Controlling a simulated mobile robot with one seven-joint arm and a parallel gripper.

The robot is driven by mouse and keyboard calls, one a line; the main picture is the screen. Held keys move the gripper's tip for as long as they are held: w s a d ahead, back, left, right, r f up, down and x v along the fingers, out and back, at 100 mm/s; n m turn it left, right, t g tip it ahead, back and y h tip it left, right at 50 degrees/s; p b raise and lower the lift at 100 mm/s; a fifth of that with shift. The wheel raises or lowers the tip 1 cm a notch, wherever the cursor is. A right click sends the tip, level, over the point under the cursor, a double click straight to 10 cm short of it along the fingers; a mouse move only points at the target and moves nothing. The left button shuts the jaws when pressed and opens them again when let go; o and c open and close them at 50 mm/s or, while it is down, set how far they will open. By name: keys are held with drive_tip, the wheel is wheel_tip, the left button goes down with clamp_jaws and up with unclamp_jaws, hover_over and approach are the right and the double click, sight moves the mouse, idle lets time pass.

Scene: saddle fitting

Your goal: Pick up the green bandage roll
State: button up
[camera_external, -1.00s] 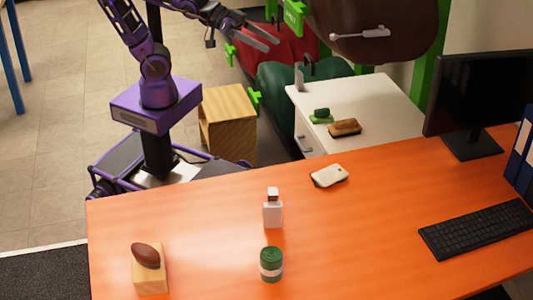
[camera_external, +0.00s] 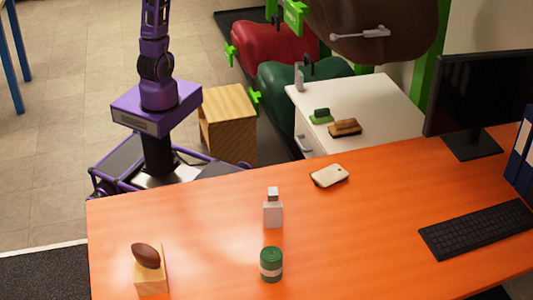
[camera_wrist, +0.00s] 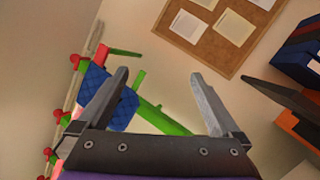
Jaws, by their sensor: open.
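The green bandage roll (camera_external: 271,264) stands upright on the orange desk (camera_external: 380,215), near its front edge in the external view. It has a pale band around its middle. My gripper (camera_wrist: 165,100) shows in the wrist view with its two fingers spread apart and nothing between them. In the external view my arm rises out of the top of the picture, so the gripper is out of sight there, far from the roll. The roll does not show in the wrist view.
A white bottle (camera_external: 272,212) stands just behind the roll. A brown oval object sits on a wooden block (camera_external: 150,276) to the left. My base stands behind the desk, beside a wooden box (camera_external: 228,125).

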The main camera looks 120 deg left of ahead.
drive_tip(key=s+a+n+g+y, duration=0.1)
drive_tip(key=a+n+g+y, duration=0.1)
drive_tip(key=a+n, duration=0.3)
drive_tip(key=w+d+f+m+h, duration=0.3)
drive_tip(key=w+d+f+m, duration=0.1)
drive_tip(key=f, duration=0.3)
drive_tip(key=w+d+f+m+h, duration=0.3)
drive_tip(key=w+f+h, duration=0.1)
drive_tip(key=f, duration=0.3)
drive_tip(key=w+d+f+m+g+h, duration=0.1)
drive_tip(key=d+f+m+g+h, duration=0.3)
drive_tip(key=d+f, duration=0.65)
drive_tip(key=w+d+f+m+t+h, duration=0.15)
drive_tip(key=d+f+m, duration=0.45)
drive_tip(key=f, duration=0.8)
drive_tip(key=s+d+f+m+g+h, duration=0.4)
drive_tip(key=s+d+f, duration=0.4)
drive_tip(key=d+f, duration=0.4)
drive_tip(key=s+d+f+m+g+y+p, duration=0.1)
drive_tip(key=s+d+f+m+g+y, duration=0.3)
drive_tip(key=s+f+m, duration=0.65)
drive_tip(key=m+t+h+p, duration=0.3)
drive_tip(key=m+t+h, duration=0.2)
drive_tip(key=t, duration=0.2)
approach(280, 266)
drive_tip(key=shift+p+x, duration=0.3)
drive_tip(key=shift+x, duration=3.15)
